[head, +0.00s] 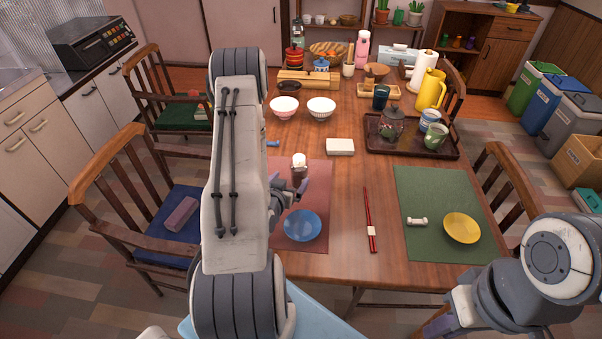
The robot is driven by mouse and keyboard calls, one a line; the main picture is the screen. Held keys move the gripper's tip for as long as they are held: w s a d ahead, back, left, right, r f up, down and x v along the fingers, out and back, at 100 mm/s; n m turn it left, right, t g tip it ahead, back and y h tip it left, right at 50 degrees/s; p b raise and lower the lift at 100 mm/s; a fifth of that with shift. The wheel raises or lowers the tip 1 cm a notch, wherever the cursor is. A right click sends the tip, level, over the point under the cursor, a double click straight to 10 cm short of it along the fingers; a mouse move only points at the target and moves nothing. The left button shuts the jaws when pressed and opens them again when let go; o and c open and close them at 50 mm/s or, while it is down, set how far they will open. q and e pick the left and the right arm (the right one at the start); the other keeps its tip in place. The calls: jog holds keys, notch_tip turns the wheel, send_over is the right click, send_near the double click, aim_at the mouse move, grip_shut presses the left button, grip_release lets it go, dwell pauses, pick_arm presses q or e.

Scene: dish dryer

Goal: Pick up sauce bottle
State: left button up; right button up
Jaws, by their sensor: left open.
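A small dark bottle with a white cap (299,161), which looks like the sauce bottle, stands upright on the pink placemat (318,174). My left arm comes in from the left and covers much of the table's left side. My left gripper (291,188) is open at the near side of the bottle and hides its lower part. I cannot tell whether the fingers touch it. My right arm shows at the bottom right, but its fingers are not visible.
A blue plate (302,226) lies just nearer than the bottle. Red chopsticks (369,207) and a green placemat (428,241) lie to the right.

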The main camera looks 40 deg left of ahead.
aim_at(296, 175)
pick_arm(q)
jog(key=shift+w+f+b, duration=0.6)
jog(key=shift+w+b, duration=0.3)
jog(key=shift+b, duration=0.25)
jog(key=shift+w+a+f, duration=0.1)
jog(key=shift+w+a, duration=0.05)
jog(key=shift+w, duration=0.35)
jog(key=shift+w+a, duration=0.15)
jog(key=shift+w, duration=0.35)
jog(key=shift+p+x, duration=0.55)
jog(key=shift+x, duration=2.4)
grip_shut()
pick_arm(e)
notch_tip(296, 175, down, 2)
jog(key=shift+d+f, duration=0.1)
pick_arm(q)
jog(key=shift+r, duration=1.85)
jog(key=shift+d+r, duration=0.15)
jog(key=shift+r, duration=0.15)
jog(key=w+d+r, duration=0.3)
jog(key=d+r, duration=0.3)
jog(key=d, duration=0.4)
jog(key=shift+d+r, duration=0.3)
jog(key=shift+d, duration=0.1)
